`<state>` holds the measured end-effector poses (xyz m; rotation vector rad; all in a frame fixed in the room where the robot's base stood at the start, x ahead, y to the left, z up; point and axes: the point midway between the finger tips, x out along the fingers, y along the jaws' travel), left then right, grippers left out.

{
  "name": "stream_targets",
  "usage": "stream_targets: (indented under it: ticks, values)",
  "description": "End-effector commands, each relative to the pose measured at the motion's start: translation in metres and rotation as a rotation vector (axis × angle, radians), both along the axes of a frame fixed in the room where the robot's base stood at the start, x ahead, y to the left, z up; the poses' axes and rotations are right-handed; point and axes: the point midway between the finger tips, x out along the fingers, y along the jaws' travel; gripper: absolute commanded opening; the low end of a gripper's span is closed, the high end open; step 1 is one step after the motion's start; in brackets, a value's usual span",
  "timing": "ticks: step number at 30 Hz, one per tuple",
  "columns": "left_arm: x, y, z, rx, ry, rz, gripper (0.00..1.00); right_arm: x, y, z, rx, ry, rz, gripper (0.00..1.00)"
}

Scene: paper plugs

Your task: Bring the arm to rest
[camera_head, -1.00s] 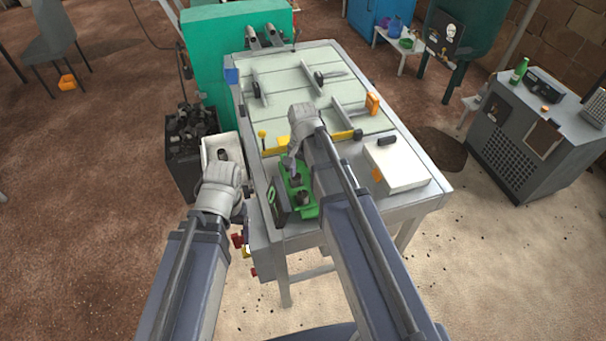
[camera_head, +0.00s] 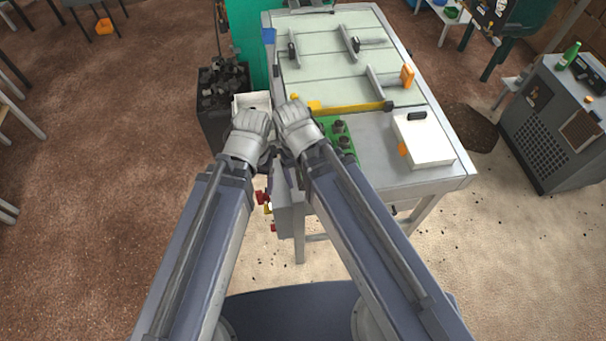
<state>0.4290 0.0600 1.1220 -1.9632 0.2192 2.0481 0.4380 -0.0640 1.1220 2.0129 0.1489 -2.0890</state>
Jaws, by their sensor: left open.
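My two arms reach forward side by side from the bottom of the head view, with their wrists close together at the near left corner of the worktable (camera_head: 372,140). My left gripper (camera_head: 267,160) is open and looks empty, low beside the table's corner. My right gripper (camera_head: 287,168) is close beside it, dark and mostly hidden by its own wrist and arm, so its fingers cannot be made out. A green block with dark round parts (camera_head: 341,136) sits on the table just right of my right wrist, partly hidden by my arm.
A white box (camera_head: 424,142) lies on the table's right side. A yellow bar (camera_head: 352,109) crosses the table. A white bin (camera_head: 252,101) and a black crate (camera_head: 222,98) stand left of it. A grey cabinet (camera_head: 545,130) is at right. Floor at left is open.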

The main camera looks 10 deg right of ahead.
Motion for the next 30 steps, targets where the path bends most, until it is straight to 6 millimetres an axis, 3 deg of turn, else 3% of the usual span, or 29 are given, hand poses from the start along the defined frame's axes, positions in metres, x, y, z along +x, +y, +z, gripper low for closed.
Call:
stream_targets:
  ticks: [3,14,20,27,30]
  values:
    - [0.000,0.000,0.000,0.000,0.000,0.000,0.81,-0.010,0.004,0.000,-0.007,0.008,0.078,0.76]
    - [0.000,0.000,-0.005,0.000,0.000,-0.001,0.81,-0.009,0.004,-0.005,-0.006,0.008,0.080,0.76]
    - [0.000,0.000,-0.040,0.001,0.000,-0.003,0.81,-0.009,0.004,-0.040,-0.007,0.008,0.082,0.76]
    - [0.000,0.000,-0.105,0.001,-0.001,-0.010,0.81,-0.009,0.004,-0.105,-0.008,0.008,0.089,0.76]
    - [0.000,0.000,-0.121,0.002,0.000,-0.013,0.81,-0.009,0.004,-0.121,-0.009,0.007,0.091,0.76]
